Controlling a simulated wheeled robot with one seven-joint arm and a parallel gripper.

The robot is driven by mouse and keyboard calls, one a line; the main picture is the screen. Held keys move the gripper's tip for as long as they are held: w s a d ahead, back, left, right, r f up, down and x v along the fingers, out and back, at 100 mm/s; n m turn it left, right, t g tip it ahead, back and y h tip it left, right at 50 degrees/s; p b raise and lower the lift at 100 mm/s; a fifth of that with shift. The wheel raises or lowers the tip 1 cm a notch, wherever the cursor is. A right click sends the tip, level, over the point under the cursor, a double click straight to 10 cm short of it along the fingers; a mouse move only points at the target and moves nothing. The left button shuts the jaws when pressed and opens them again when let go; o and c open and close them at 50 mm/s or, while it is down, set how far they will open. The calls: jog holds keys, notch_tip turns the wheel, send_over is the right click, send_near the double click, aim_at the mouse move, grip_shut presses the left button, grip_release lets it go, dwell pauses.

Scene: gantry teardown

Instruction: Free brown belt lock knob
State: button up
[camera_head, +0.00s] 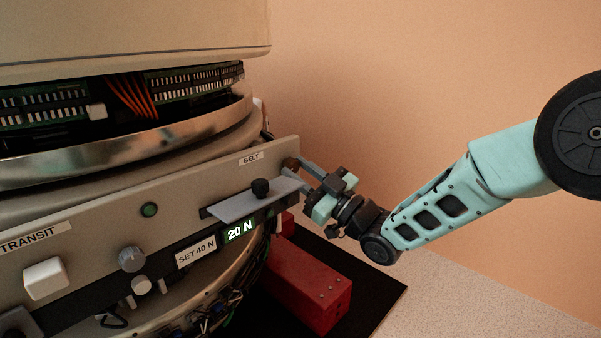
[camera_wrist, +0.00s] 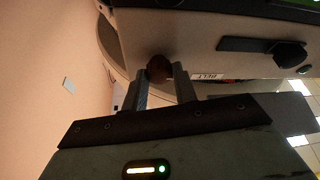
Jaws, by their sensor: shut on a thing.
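The brown belt lock knob (camera_head: 290,163) sits at the right end of the grey panel, beside the BELT label (camera_head: 251,159). My gripper (camera_head: 297,168) reaches it from the right, and its fingers partly hide it. In the wrist view the round brown knob (camera_wrist: 159,68) is between the tips of my two grey fingers (camera_wrist: 160,82), which are shut on it. The knob is still at the panel face.
Below are a display reading 20 N (camera_head: 240,231) and a SET 40 N label (camera_head: 196,252). A red block (camera_head: 305,285) lies under the panel.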

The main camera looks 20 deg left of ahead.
jog(key=n+g, duration=0.1)
jog(key=n, duration=0.2)
jog(key=n+g, duration=0.2)
jog(key=n, duration=0.1)
jog(key=shift+w, duration=0.15)
jog(key=n+g, duration=0.1)
jog(key=n, duration=0.2)
jog(key=n+g+h, duration=0.1)
jog(key=n, duration=0.1)
jog(key=shift+w+d+r+n+g, duration=0.1)
jog(key=shift+r+n+g, duration=0.05)
jog(key=shift+n+g, duration=0.2)
jog(key=n+h, duration=0.1)
jog(key=n, duration=0.1)
jog(key=n+h+p, duration=0.1)
jog(key=n, duration=0.1)
jog(key=shift+r+n+g, duration=0.15)
jog(key=shift+n+g, duration=0.1)
jog(key=shift+n, duration=0.1)
jog(key=shift+n+h, duration=0.8)
jog(key=shift+n, duration=0.9)
jog(key=o, duration=1)
jog(key=shift+r, duration=0.1)
jog(key=shift+d+p, duration=0.1)
jog(key=shift+p, duration=0.2)
